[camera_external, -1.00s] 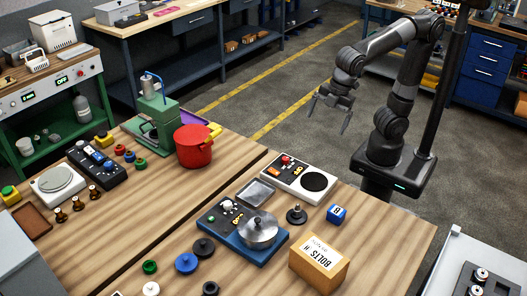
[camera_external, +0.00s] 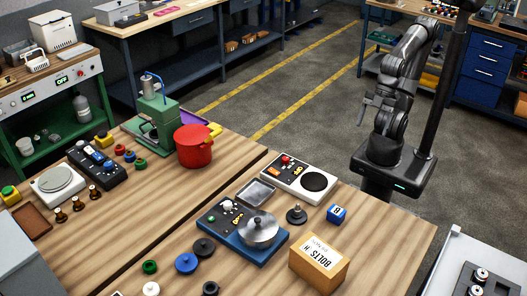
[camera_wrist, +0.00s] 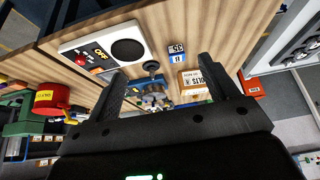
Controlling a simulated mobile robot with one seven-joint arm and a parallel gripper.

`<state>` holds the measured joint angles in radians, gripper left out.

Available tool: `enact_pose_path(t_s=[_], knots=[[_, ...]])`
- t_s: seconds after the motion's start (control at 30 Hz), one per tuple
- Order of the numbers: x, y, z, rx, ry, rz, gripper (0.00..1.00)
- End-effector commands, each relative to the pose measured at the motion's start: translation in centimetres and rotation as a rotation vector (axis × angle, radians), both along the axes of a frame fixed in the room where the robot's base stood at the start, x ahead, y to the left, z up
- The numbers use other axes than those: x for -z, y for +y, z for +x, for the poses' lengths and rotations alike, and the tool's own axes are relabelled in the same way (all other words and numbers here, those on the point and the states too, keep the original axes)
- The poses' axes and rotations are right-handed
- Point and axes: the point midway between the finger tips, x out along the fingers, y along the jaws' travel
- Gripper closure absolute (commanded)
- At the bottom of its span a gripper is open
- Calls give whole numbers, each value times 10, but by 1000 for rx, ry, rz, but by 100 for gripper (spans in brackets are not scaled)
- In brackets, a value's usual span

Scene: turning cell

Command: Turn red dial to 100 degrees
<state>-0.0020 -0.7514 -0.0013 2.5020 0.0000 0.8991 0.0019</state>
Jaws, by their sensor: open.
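A red dial (camera_external: 285,159) sits on the left end of a white panel unit (camera_external: 318,194) with a round black plate, near the bench's far edge. In the wrist view the red dial (camera_wrist: 80,61) is at the upper left, outside my left finger; its angle is too small to read. My gripper (camera_external: 374,112) is open and empty, held in the air off the bench, near my own column. In the wrist view its two fingers (camera_wrist: 166,82) are spread wide and touch nothing.
A dark round knob (camera_external: 296,214), a blue cube (camera_external: 337,214) and a bolts box (camera_external: 320,262) stand near the white unit. A blue unit with a metal pot (camera_external: 258,232) and a red pot (camera_external: 194,146) are also on the bench. Open floor lies between bench and arm.

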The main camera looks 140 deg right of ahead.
Motion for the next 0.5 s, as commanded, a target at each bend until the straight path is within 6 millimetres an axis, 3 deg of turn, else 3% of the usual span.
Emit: enact_pose_path(t_s=[0.27,0.37,0.5], knots=[[0,-16,21,-19,65,57,44],[4,-34,41,-32,120,101,52],[15,-64,68,-39,194,149,53]])
